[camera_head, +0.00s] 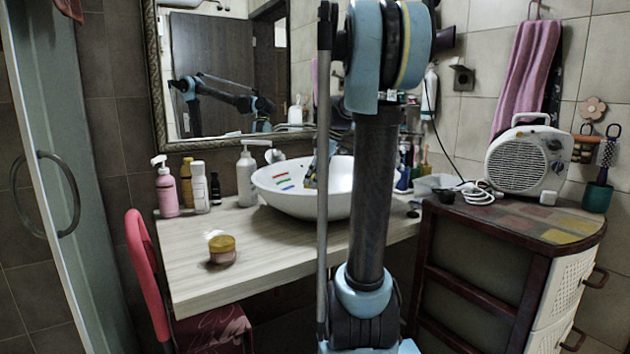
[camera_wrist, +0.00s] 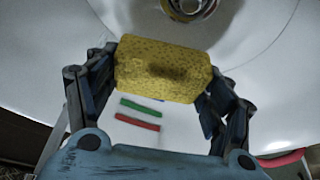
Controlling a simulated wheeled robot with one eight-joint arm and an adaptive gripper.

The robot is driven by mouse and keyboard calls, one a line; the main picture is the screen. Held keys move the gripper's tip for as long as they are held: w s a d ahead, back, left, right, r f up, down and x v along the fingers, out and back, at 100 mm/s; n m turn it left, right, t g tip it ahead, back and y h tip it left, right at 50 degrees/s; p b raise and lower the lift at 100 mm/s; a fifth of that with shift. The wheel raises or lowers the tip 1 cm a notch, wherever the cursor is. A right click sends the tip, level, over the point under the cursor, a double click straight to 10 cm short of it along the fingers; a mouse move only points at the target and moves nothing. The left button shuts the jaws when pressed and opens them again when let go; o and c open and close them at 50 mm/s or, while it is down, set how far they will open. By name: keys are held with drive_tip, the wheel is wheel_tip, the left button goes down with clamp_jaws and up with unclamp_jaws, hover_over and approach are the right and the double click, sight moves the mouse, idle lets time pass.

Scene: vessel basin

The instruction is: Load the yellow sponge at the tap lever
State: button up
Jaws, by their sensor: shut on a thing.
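In the wrist view, the yellow sponge (camera_wrist: 163,68) is held between the two fingers of my gripper (camera_wrist: 160,80), which is shut on it. The sponge lies crosswise, with a dark patch on its face. Behind it is the white vessel basin (camera_wrist: 268,90), with a round metal fitting (camera_wrist: 190,8) at the top edge. In the head view, my gripper (camera_head: 311,175) is at the basin (camera_head: 285,200), partly hidden by my arm, and I cannot make out the sponge there. I cannot clearly identify the tap lever in either view.
Red, green and blue strips (camera_wrist: 140,113) mark the basin. On the wooden counter (camera_head: 190,290) stand a pink bottle (camera_head: 166,190), a white pump bottle (camera_head: 246,178) and a yellow-lidded jar (camera_head: 221,250). A fan heater (camera_head: 526,160) is on the right cabinet. The counter's front left is mostly clear.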

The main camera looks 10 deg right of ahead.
sight(313, 176)
drive_tip(key=shift+w+d+f, duration=0.1)
drive_tip(key=shift+w+f, duration=0.05)
drive_tip(key=shift+w, duration=0.7)
drive_tip(key=shift+w+a+f, duration=0.1)
drive_tip(key=shift+w+f, duration=0.1)
drive_tip(key=shift+w, duration=0.7)
drive_tip(key=shift+w+d+f, duration=0.1)
drive_tip(key=shift+w+f, duration=0.05)
drive_tip(key=shift+w, duration=0.7)
drive_tip(key=shift+s, duration=0.15)
drive_tip(key=shift+s, duration=3.85)
drive_tip(key=s+r, duration=0.4)
drive_tip(key=s, duration=0.1)
drive_tip(key=shift+a, duration=0.25)
